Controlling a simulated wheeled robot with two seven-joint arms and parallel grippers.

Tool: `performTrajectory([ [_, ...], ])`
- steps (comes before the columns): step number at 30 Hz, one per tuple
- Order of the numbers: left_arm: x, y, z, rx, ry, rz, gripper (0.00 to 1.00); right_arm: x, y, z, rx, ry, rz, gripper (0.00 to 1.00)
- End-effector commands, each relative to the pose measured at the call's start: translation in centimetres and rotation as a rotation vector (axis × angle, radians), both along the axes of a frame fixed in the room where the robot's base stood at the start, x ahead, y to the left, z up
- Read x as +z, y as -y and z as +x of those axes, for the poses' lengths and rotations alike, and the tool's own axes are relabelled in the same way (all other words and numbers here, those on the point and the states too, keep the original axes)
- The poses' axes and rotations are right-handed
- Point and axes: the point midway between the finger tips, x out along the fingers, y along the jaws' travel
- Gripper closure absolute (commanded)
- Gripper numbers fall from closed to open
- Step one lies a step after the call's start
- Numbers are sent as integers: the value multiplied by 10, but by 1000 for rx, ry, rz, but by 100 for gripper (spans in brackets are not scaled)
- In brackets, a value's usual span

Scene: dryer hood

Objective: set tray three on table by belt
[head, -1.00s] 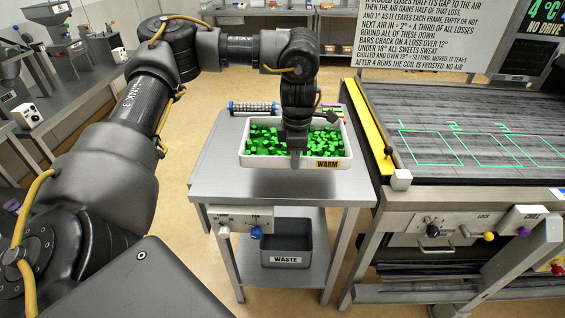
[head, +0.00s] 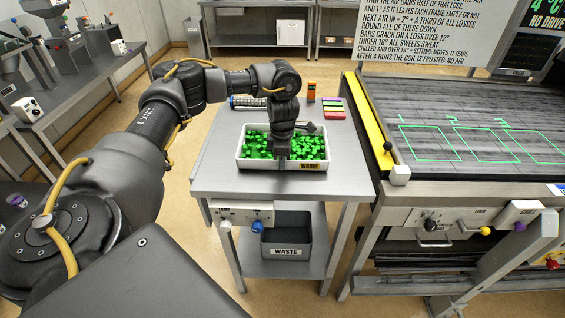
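No tray number is readable. It looks level and seems to rest on the tabletop. My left gripper (head: 283,164) points down at the middle of the tray's near wall and appears shut on that wall. Its fingertips are small and partly hidden against the sweets and rim. My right gripper is not in view.
Behind the tray are a roller (head: 248,102), an orange device (head: 311,91) and coloured bars (head: 333,108). A grey WASTE bin (head: 286,239) is on the shelf below. A yellow strip (head: 370,125) edges the belt. The table's right and front parts are clear.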

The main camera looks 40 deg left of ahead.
Motion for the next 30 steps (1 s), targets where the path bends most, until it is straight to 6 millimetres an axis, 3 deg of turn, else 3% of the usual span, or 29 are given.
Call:
performTrajectory([
  [15, -11, 0, 1, 0, 4, -1, 100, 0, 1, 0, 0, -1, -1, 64],
  [21, -11, 0, 0, 0, 1, 0, 74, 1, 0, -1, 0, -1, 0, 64],
  [30, -9, 0, 0, 0, 1, 0, 74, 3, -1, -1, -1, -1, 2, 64],
])
